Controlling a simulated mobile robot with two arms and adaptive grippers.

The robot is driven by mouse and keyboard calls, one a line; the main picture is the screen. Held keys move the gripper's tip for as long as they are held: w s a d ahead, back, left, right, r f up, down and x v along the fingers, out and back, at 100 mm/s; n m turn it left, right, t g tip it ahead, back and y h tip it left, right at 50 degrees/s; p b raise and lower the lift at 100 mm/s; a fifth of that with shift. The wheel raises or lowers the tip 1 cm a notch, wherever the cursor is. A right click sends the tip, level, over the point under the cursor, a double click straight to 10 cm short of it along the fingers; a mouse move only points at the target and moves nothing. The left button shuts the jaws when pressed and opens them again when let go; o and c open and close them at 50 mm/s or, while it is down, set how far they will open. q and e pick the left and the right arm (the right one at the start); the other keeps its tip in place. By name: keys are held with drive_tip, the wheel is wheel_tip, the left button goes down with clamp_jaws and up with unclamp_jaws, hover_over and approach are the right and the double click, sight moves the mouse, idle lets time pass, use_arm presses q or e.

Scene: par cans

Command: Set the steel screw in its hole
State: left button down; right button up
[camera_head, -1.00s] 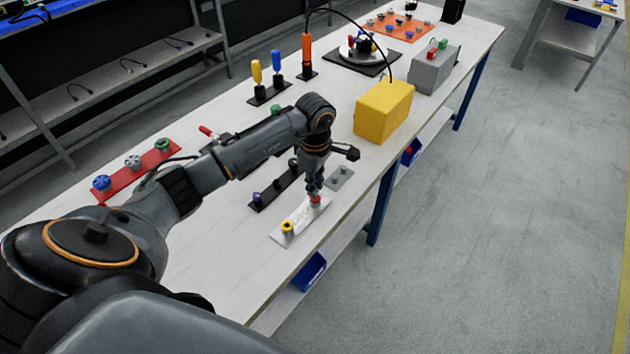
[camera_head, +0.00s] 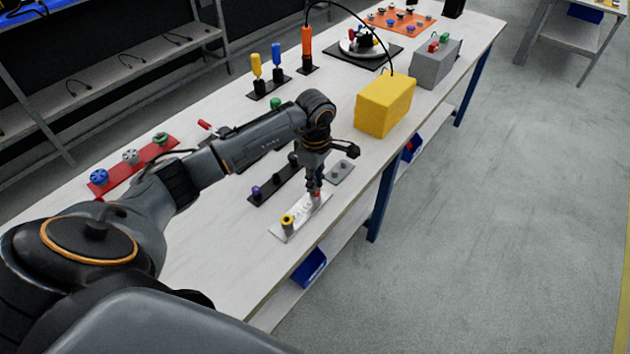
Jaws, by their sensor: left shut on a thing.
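The white plate (camera_head: 281,234) lies near the table's front edge, with a yellow-topped piece (camera_head: 287,220) at its near end. My left gripper (camera_head: 313,190) points down over the plate's far end. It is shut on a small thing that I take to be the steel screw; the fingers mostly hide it. Small pale and red bits show just under the fingertips. I cannot tell whether the screw is in a hole or just above it. My right gripper is not in view.
A dark strip (camera_head: 268,188) with small knobs and a grey plate (camera_head: 340,171) lie close to the gripper. A yellow box (camera_head: 384,106) stands behind. A red strip (camera_head: 118,180) with blue, grey and green knobs lies left. Bare table shows at front left.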

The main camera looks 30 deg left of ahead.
use_arm(q)
drive_tip(key=shift+f, duration=0.1)
idle(0.4)
drive_tip(key=c, duration=1.6)
unclamp_jaws()
drive_tip(key=o, duration=0.5)
drive_tip(key=shift+o, duration=0.2)
wheel_tip(320, 180, up, 12)
